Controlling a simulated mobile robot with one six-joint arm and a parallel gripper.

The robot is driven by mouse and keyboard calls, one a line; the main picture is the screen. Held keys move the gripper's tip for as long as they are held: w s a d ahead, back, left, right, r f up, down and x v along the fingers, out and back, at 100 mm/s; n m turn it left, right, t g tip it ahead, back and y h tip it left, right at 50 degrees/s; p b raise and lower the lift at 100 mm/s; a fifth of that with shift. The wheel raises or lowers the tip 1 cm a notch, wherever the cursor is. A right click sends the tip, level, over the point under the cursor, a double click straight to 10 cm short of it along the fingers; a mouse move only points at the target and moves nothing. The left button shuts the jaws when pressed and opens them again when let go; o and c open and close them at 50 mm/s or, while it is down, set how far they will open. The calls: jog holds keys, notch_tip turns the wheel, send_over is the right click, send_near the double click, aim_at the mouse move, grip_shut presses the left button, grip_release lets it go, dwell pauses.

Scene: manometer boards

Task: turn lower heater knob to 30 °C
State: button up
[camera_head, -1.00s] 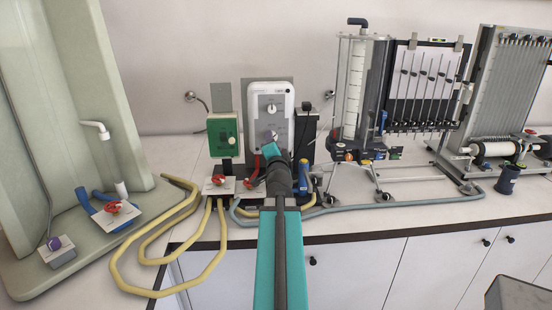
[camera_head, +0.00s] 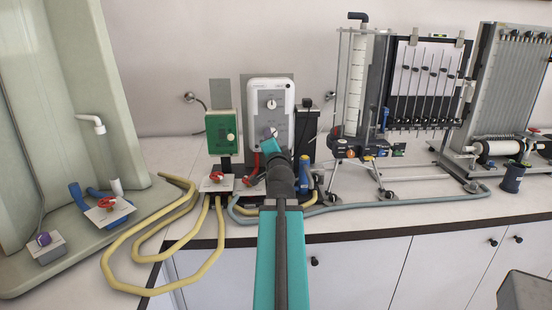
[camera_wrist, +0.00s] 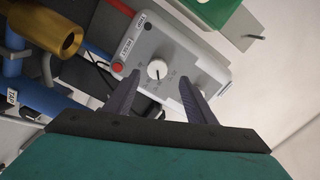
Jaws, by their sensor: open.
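The heater unit (camera_head: 286,97) is a pale upright box with a grey front against the wall. Its upper round knob (camera_head: 271,104) is in plain sight in the head view. In the wrist view a white knob (camera_wrist: 157,69) on the grey panel (camera_wrist: 150,45) lies between and beyond the open fingertips of my gripper (camera_wrist: 160,80). A red button (camera_wrist: 117,67) is beside it. The scale is too small to read.
A green box (camera_head: 222,132) stands left of the heater, above a red-handled valve (camera_head: 216,177). Yellow hoses (camera_head: 150,230) loop over the counter front. A blue bottle (camera_head: 304,172) stands close to the right. A manometer stand (camera_head: 362,90) is farther right.

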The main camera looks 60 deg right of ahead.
jog(key=shift+s+a+f+b, duration=0.25)
jog(key=shift+s+a+b, duration=0.45)
jog(key=shift+b, duration=2.8)
jog(key=b+v, duration=0.5)
jog(key=b, duration=0.4)
jog(key=shift+s+a+r, duration=0.1)
jog(key=shift+s+a, duration=0.05)
jog(key=shift+r, duration=0.25)
notch_tip(320, 180, up, 21)
jog(key=p, duration=2.1)
jog(key=shift+r+p, duration=0.1)
jog(key=shift+p, duration=0.2)
jog(key=shift+r, duration=0.2)
